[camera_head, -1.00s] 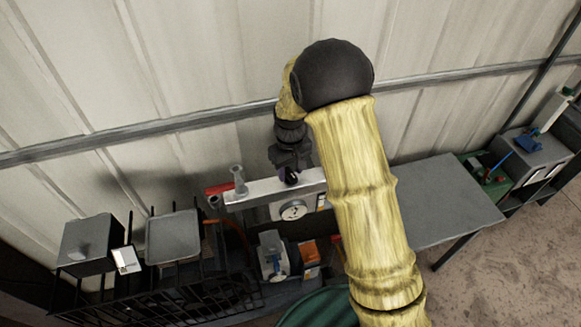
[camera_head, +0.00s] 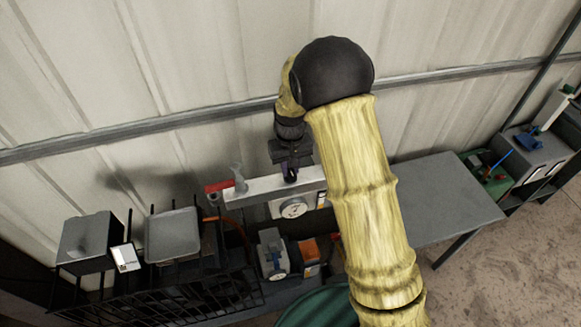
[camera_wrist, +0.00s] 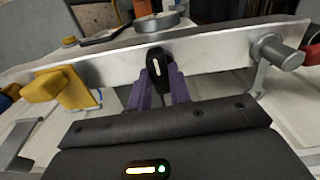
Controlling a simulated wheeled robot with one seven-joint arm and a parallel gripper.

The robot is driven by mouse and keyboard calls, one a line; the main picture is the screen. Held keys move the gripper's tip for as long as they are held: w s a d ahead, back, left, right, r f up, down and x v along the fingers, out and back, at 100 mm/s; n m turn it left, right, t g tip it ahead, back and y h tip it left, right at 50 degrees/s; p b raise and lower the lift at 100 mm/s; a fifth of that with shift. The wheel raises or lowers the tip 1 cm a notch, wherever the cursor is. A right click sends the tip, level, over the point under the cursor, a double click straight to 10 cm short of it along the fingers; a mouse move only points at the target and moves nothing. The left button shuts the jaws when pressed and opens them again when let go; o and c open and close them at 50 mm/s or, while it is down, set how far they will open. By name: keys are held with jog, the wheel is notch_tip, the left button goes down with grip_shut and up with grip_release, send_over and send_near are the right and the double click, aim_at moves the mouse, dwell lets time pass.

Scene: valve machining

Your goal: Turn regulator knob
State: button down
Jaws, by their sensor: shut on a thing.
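The regulator knob (camera_wrist: 157,62) is a black, elongated piece with a white mark. It sits on the edge of a silver metal bar (camera_wrist: 215,52) and stands nearly upright in the wrist view. My gripper (camera_wrist: 159,90) has its purple fingers on both sides of the knob and is shut on it. In the head view my gripper (camera_head: 290,172) is above the same silver bar (camera_head: 262,188), and the knob is mostly hidden by the fingers. A round gauge (camera_head: 293,208) sits just below the bar; it shows at the top of the wrist view (camera_wrist: 157,22).
A red-handled part (camera_head: 217,187) and a grey fitting (camera_head: 238,176) are at the bar's left end. A yellow valve handle (camera_wrist: 55,85) is left in the wrist view. Grey boxes (camera_head: 88,243) stand at lower left. A bare grey table (camera_head: 440,200) is at right.

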aim_at(290, 169)
jog(key=c, duration=1.3)
grip_release()
notch_tip(290, 169, up, 18)
jog(key=b, duration=0.3)
jog(key=shift+f+b, duration=0.25)
jog(key=shift+b, duration=0.1)
jog(key=s+d+f+m+t, duration=0.1)
jog(key=s+d+f, duration=0.2)
jog(key=s+d, duration=0.2)
jog(key=s+d+f+m, duration=0.1)
jog(key=s+d+f, duration=0.3)
jog(key=s, duration=0.3)
jog(key=s+d+f+m+t, duration=0.1)
jog(key=s+d+f, duration=0.2)
jog(key=s+d, duration=0.3)
jog(key=shift+s+d+f+m+t, duration=0.2)
jog(key=shift+s+f+m+t, duration=0.1)
jog(key=shift+s+f+m, duration=0.1)
